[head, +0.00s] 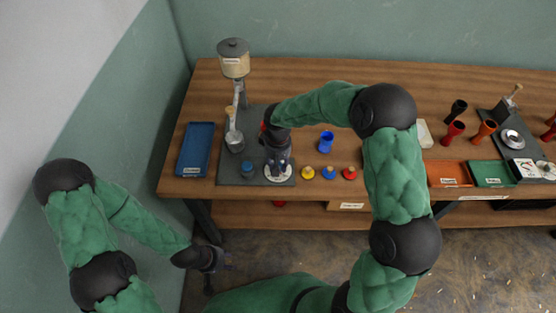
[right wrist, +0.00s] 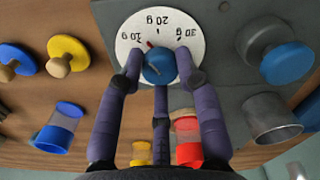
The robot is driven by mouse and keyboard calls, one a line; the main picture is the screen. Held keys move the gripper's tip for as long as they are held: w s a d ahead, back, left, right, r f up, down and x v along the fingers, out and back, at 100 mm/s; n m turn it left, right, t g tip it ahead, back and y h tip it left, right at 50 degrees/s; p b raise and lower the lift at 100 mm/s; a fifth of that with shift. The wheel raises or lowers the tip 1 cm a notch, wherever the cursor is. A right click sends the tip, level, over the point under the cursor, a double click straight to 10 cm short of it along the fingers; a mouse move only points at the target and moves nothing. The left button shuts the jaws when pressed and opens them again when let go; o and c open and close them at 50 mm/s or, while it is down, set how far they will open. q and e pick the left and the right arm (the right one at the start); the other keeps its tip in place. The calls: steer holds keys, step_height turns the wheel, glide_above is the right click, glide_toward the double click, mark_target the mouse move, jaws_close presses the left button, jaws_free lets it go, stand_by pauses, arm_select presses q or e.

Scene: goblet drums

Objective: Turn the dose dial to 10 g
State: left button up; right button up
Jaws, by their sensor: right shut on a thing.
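The dose dial (right wrist: 190,50) is a white round plate marked 10 g, 20 g and 30 g, with a blue knob (right wrist: 158,66) in its middle. In the head view the dial (head: 279,178) lies on the grey base plate of the dispenser stand. My right gripper (head: 279,168) reaches down over it. In the right wrist view its purple fingers (right wrist: 158,75) are shut around the knob. A red pointer mark (right wrist: 151,45) shows between 10 g and 20 g. My left gripper (head: 222,259) hangs in front of the table, away from the dial; its fingers are too small to judge.
A blue tray (head: 194,148) lies farther left. Yellow (head: 307,173), blue (head: 328,173) and red (head: 349,173) knobbed lids and a blue drum (head: 326,141) are to the right.

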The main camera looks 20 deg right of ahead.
steer(key=shift+n+p, duration=0.8)
steer(key=shift+n, duration=0.7)
steer(key=o, duration=1.1)
steer(key=shift+o, duration=0.2)
step_height(320, 180, up, 12)
steer(key=shift+f, duration=0.1)
